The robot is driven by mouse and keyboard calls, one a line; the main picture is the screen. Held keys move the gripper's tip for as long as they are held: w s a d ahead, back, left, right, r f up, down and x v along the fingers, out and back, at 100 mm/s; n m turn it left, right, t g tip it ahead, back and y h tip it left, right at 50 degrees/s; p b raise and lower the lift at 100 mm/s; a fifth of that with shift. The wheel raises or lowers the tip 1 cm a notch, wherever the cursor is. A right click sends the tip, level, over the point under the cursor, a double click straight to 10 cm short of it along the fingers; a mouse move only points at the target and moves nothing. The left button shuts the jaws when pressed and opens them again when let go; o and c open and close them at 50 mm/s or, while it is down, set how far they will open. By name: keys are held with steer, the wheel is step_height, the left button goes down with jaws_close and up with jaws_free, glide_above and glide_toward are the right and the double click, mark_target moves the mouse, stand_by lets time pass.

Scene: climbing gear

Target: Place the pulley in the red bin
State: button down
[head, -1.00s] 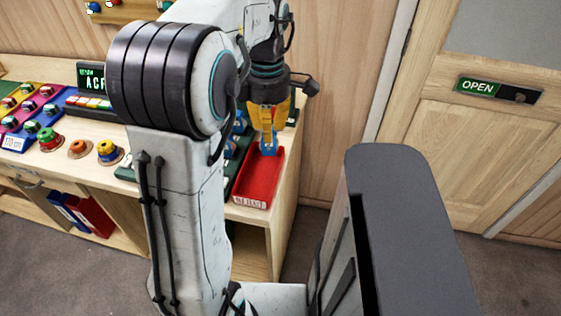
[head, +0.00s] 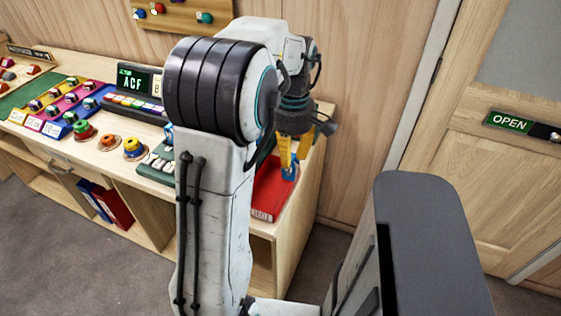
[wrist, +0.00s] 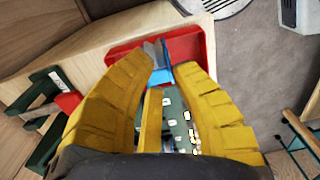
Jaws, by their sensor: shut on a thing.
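My gripper (head: 290,165), with yellow fingers, is shut on the pulley (head: 291,173), a small blue piece at the fingertips. In the wrist view the blue pulley (wrist: 160,75) sits between the fingertips, with a grey metal part beside it. The red bin (head: 270,196) is at the right end of the wooden counter, partly hidden behind my arm. In the head view the pulley overlaps the bin's right part; I cannot tell its exact height. In the wrist view the red bin (wrist: 187,47) lies just beyond the fingertips.
The wooden counter (head: 105,157) holds coloured trays, round pieces and a dark green tray (head: 155,168) left of the bin. A lit display (head: 138,79) stands behind. A door with an OPEN sign (head: 508,122) is at right. Grey floor (head: 80,265) lies in front.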

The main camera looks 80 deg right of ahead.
steer(key=shift+w+d+f+p, duration=0.6)
steer(key=shift+d+f+p, duration=0.45)
steer(key=shift+d+f, duration=0.5)
steer(key=shift+w+d+f+p, duration=0.6)
steer(key=shift+d+f+p, duration=0.4)
steer(key=shift+d+f, duration=0.55)
steer(key=shift+w+d+f+p, duration=0.6)
steer(key=shift+d+f+p, duration=0.55)
steer(key=shift+f, duration=0.6)
steer(key=shift+d+f, duration=0.1)
steer(key=c, duration=1.1)
jaws_free()
steer(key=shift+c, duration=0.2)
